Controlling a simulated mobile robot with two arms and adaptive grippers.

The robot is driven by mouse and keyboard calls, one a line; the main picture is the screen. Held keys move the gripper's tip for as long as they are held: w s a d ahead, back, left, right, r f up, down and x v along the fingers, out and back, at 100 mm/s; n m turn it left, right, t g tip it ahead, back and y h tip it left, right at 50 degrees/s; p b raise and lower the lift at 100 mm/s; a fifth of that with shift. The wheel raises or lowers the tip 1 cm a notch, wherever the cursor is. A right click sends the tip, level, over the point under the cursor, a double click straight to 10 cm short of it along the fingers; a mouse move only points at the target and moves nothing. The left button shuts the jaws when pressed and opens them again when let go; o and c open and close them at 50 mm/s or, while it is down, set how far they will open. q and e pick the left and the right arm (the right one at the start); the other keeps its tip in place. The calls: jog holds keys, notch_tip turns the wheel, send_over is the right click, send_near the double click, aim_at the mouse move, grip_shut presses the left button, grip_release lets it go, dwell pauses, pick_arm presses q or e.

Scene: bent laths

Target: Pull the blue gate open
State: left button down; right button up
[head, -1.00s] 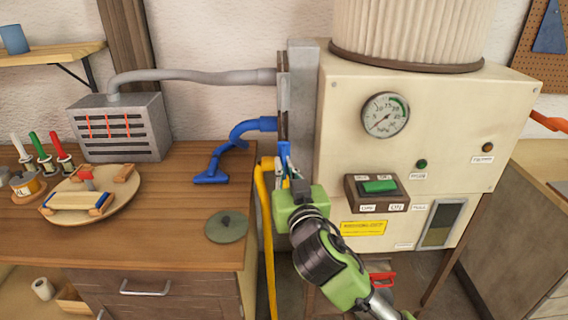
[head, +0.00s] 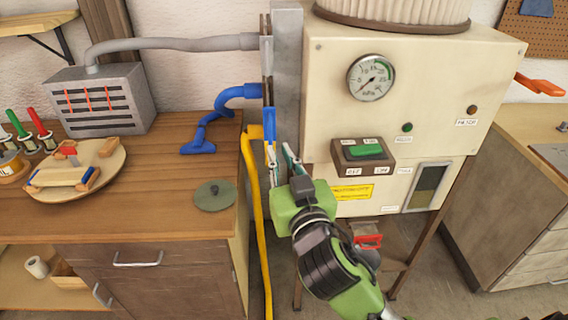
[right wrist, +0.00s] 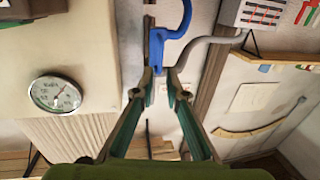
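The blue gate (head: 270,128) shows as a narrow upright blue tab on the side of the grey duct, beside the blue hose. In the right wrist view, the blue part (right wrist: 157,48) lies just beyond and between the fingertips. My right gripper (head: 282,160) is close in front of the blue tab, with its two fingers apart. The fingers also show in the right wrist view (right wrist: 160,82), with a gap between the tips. Contact with the tab is hard to tell. How far the gate is slid out is unclear. My left gripper is not in view.
A yellow pipe (head: 256,210) runs down just left of my right gripper. The cream machine (head: 430,90) with gauge and green switch stands to the right. The wooden cabinet (head: 150,200) at left carries a round lid (head: 215,195) near its edge. The blue hose (head: 228,98) curves behind.

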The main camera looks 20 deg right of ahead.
jog(key=shift+s+a, duration=0.15)
jog(key=shift+s, duration=1.45)
jog(key=w+f+n+g, duration=0.1)
jog(key=w+f+g, duration=0.1)
jog(key=f, duration=0.8)
jog(key=w+f+n+g, duration=0.2)
jog(key=w+f, duration=0.1)
jog(key=f, duration=0.8)
jog(key=s+d+f+n+g+y, duration=0.1)
jog(key=s+f+g, duration=0.15)
jog(key=f, duration=0.95)
jog(key=s+f+g, duration=0.2)
jog(key=s+f, duration=0.2)
jog(key=f, duration=0.9)
jog(key=s+d+f+g, duration=0.3)
jog(key=s+f+g, duration=0.2)
jog(key=s+f, duration=1.25)
jog(key=s+d+f+g, duration=0.1)
jog(key=s+f, duration=0.4)
jog(key=s, duration=0.6)
jog(key=s+d+f+g, duration=0.1)
jog(key=s+f, duration=0.5)
jog(key=s, duration=0.6)
jog(key=shift+s+m+g+y, duration=0.15)
jog(key=shift+m+g+y, duration=0.15)
jog(key=shift+g, duration=0.45)
